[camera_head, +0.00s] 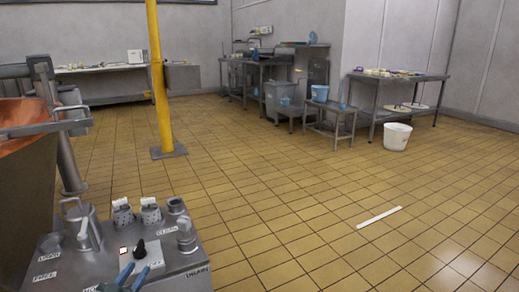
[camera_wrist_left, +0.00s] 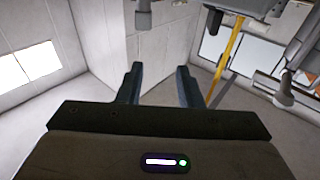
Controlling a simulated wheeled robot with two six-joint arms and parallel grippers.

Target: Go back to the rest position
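My left gripper (camera_head: 134,273) shows at the bottom edge of the head view, in front of a grey control panel (camera_head: 215,262) with knobs, levers and labels. Only its blue-grey fingertips show there. In the left wrist view, its two dark fingers (camera_wrist_left: 159,75) stand apart with nothing between them, so it is open and empty. I cannot tell whether the fingertips touch the panel. My right gripper is in neither view.
A copper vat (camera_head: 22,165) stands at the left, beside the panel. A yellow post (camera_head: 159,85) rises behind. Metal tables (camera_head: 400,80) and a white bucket (camera_head: 397,136) stand farther back. The tiled floor is mostly open, with a white strip (camera_head: 379,217) on it.

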